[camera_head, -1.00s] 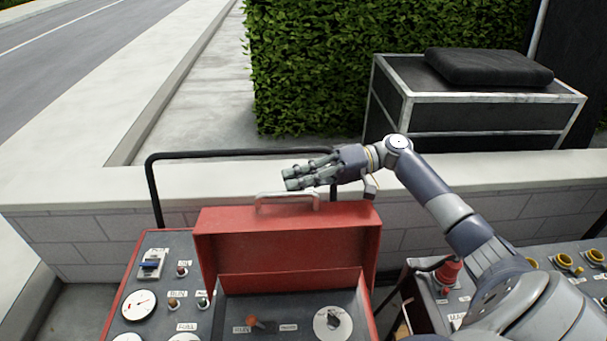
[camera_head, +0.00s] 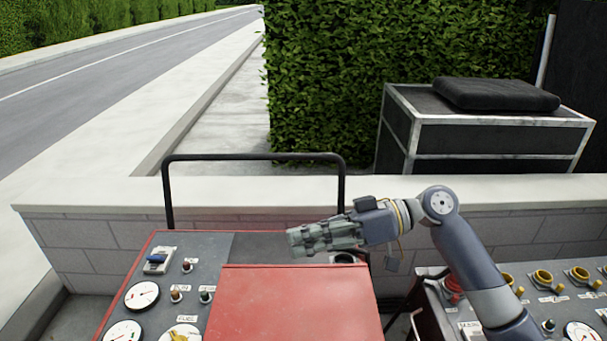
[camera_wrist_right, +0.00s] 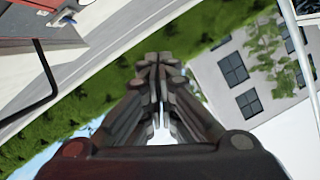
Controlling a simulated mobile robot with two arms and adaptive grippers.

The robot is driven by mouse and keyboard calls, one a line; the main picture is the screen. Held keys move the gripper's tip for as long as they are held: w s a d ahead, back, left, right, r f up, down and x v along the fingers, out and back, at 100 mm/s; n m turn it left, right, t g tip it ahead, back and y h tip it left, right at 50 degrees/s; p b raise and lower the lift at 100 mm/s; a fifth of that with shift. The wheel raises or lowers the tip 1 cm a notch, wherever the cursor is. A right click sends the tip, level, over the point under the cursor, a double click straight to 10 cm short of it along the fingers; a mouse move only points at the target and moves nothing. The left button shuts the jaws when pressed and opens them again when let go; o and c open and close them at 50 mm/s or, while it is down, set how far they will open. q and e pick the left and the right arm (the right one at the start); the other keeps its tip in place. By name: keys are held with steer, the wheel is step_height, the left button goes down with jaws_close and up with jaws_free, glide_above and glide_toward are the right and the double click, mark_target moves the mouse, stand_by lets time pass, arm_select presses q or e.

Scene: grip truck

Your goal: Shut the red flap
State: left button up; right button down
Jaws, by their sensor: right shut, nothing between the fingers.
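The red flap (camera_head: 295,305) lies folded down over the middle of the grey control panel in the head view. Its near end is cut off by the bottom of the picture, so I cannot tell whether it sits fully flush. My right gripper (camera_head: 297,241) is shut and empty, just beyond and above the flap's far edge, its fingers pointing left. In the right wrist view its fingers (camera_wrist_right: 155,65) are together with nothing between them. The left gripper is in neither view.
Gauges and switches sit on the control panel (camera_head: 215,247) left of the flap. A black rail (camera_head: 255,157) stands behind it, before a low block wall (camera_head: 90,232). A second panel with yellow-ringed knobs (camera_head: 543,276) is at right.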

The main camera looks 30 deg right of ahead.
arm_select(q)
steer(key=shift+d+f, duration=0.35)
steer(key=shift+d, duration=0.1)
arm_select(e)
steer(key=shift+s+a+f, duration=0.25)
steer(key=shift+s+f, duration=0.2)
steer(key=shift+s, duration=0.1)
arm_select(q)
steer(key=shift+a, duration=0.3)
